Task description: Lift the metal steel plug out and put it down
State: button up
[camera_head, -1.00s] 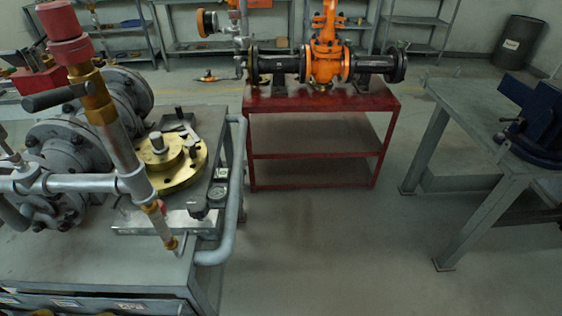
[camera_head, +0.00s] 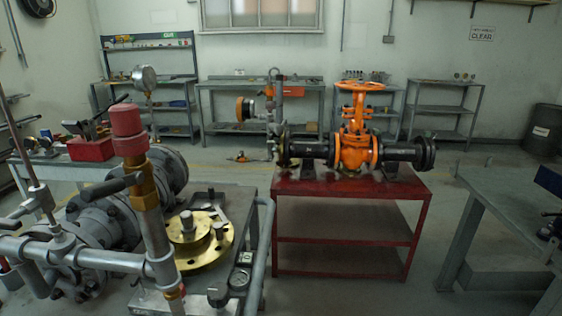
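A small silver-grey metal plug (camera_head: 187,219) stands upright in the middle of a round brass flange (camera_head: 212,252). Only its short top shows above the flange's raised hub. The flange lies on a grey metal trolley (camera_head: 258,208) at the lower left, beside a large grey bolted valve body (camera_head: 100,215). My gripper is not in view, so its state does not show.
A pipe stand with a red cap (camera_head: 127,120) rises in front of the flange's left side. A red table (camera_head: 345,185) carries an orange gate valve (camera_head: 355,150). Clear floor lies before the grey bench (camera_head: 500,205) at right.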

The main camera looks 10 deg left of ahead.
aim_at(188, 227)
jog(key=j+z, duration=0.45)
jog(key=j, duration=3.4)
